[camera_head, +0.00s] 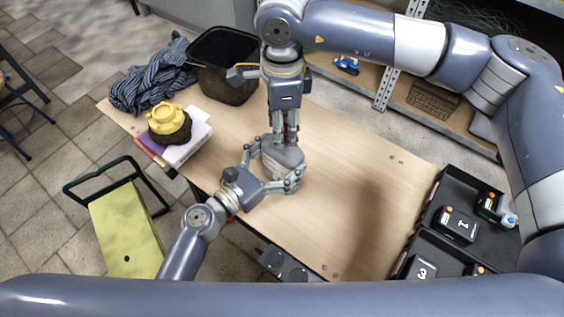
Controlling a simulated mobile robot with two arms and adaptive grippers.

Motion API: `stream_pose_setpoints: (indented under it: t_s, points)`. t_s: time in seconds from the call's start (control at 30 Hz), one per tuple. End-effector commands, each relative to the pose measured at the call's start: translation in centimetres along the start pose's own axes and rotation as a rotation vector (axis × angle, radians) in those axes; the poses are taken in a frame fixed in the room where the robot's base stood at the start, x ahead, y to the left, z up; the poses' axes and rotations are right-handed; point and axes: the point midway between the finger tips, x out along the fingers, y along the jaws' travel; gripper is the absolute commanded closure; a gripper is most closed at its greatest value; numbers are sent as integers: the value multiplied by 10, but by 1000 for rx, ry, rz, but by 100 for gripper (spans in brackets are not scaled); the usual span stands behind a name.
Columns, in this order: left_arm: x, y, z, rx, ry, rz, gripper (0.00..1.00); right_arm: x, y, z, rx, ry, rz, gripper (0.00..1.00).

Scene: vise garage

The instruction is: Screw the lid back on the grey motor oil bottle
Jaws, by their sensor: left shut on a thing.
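The grey motor oil bottle (286,160) stands on the wooden workbench (350,190), left of its middle. My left gripper (275,165) reaches in from the lower left, with its fingers around the bottle's sides. My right gripper (284,141) points straight down over the bottle's top, its fingers at the neck. The bottle's top is hidden by the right gripper's fingers. I cannot make out the lid, or tell whether the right fingers are closed on it.
A black bin (222,66), a striped cloth (150,80) and a yellow-topped object (170,120) on books (190,145) sit at the bench's left. Black trays (430,243) with battery-like items (459,225) lie right. The bench's right half is clear.

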Motion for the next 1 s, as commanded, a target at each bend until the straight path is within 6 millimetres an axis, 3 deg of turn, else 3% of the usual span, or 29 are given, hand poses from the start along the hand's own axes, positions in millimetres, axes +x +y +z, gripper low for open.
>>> stream_pose_setpoints:
  t_s: [0.03, 0.1, 0.13, 0.47, 0.5, 0.6, 1.0]
  points:
    - [0, 0, 0, 2, 1, 1, 81, 0, 0, 0, 0, 0, 0, 79]
    - [0, 0, 0, 3, 1, 1, 81, 0, 0, 0, 0, 0, 0, 95]
    - [0, 0, 0, 3, 1, 1, 81, 0, 0, 0, 0, 0, 0, 98]
    - [0, 0, 0, 3, 1, 1, 81, 0, 0, 0, 19, 0, -1, 99]
    - [0, 0, 0, 3, 1, 1, 81, 0, 0, 0, 19, 0, -1, 66]
    - [0, 0, 0, 3, 1, 1, 81, 0, 0, 0, 19, 0, -1, 47]
    - [0, 0, 0, 3, 1, 1, 81, -6, -1, 0, 19, 0, -2, 47]
